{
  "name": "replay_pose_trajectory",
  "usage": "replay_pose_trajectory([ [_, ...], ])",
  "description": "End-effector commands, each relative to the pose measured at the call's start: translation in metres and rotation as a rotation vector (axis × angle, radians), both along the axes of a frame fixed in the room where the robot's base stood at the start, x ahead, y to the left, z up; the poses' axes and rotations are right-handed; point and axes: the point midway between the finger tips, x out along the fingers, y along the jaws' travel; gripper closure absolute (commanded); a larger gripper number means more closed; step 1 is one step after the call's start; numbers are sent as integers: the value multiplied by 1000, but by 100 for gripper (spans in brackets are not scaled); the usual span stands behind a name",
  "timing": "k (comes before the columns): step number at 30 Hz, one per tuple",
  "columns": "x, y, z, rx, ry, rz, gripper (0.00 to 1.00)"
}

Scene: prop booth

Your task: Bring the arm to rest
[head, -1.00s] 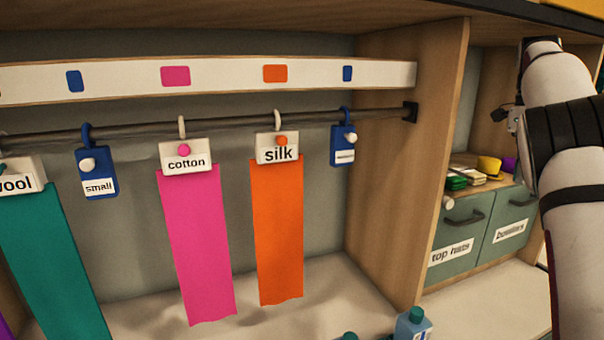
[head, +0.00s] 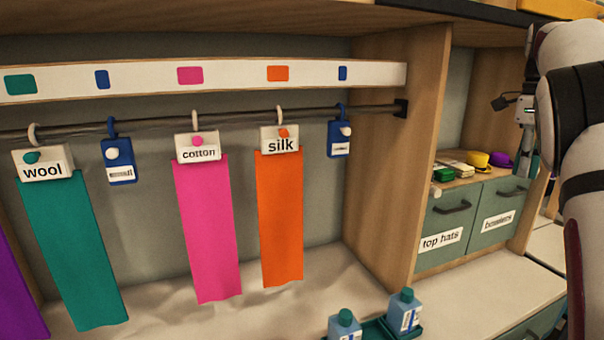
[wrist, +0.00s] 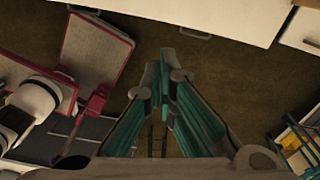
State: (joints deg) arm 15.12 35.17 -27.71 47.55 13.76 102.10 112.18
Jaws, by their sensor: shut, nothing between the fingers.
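My gripper shows in the wrist view (wrist: 160,85) with its teal-padded fingers together and nothing between them. It hangs over open brown floor. In the head view my arm comes down the right edge, and the gripper (head: 523,160) is partly seen there, in front of the cabinet's right side and apart from the hanging cloths.
A rail (head: 230,121) carries teal wool (head: 75,250), pink cotton (head: 207,230) and orange silk (head: 280,220) strips with blue tags. Drawers (head: 447,225) hold small items on top. A red-framed chair (wrist: 95,50) is left in the wrist view.

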Motion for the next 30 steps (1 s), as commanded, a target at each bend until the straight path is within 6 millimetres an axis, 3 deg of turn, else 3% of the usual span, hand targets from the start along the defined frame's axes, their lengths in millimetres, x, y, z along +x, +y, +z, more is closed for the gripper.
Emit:
replay_pose_trajectory([
  [8, -30, 32, 23, 35, -76, 281, 100],
  [16, -88, 98, 35, 36, -184, 796, 100],
  [23, -148, 160, 24, -24, -247, 1281, 100],
  [30, -219, 218, -11, -145, -261, 1805, 100],
])
